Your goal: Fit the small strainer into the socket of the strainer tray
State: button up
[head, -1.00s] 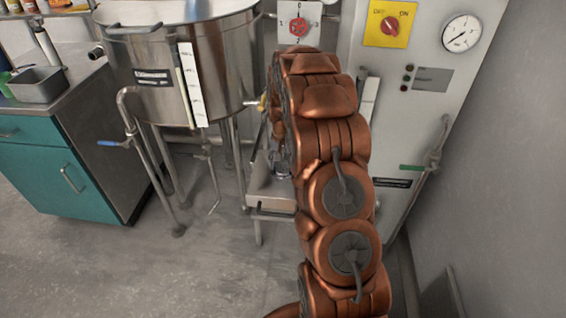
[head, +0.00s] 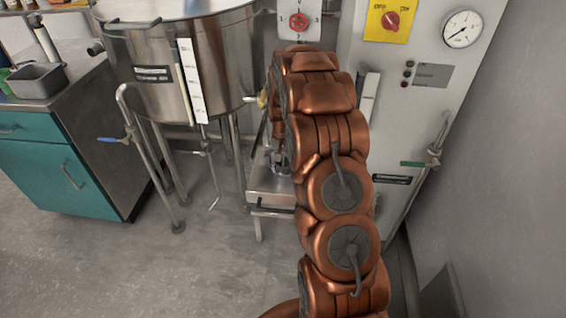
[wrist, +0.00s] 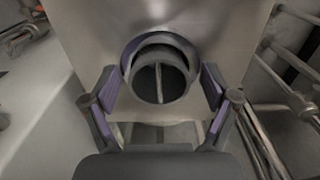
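In the wrist view, the strainer tray (wrist: 215,25) is a flat brushed-metal surface. A round, dark grey ring, which looks like the small strainer (wrist: 158,44), is at the tray's round socket opening. The rings look offset, and I cannot tell whether the strainer is seated or above the socket. A vertical bar shows through the hole. My gripper (wrist: 160,97) has its two purple-padded fingers spread on either side of the ring, with small gaps visible. In the head view, the tray (head: 265,187) shows left of my arm, which hides most of the gripper and the strainer.
A large steel vessel (head: 170,85) on legs stands left of the tray. A white control panel (head: 425,105) with a gauge and switch is at the right. A teal cabinet (head: 50,175) stands far left. Pipes (wrist: 300,105) run right of the tray. The floor in front is clear.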

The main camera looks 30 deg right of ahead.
dwell(0.3)
notch_tip(320, 180, up, 12)
dwell(0.6)
dwell(0.3)
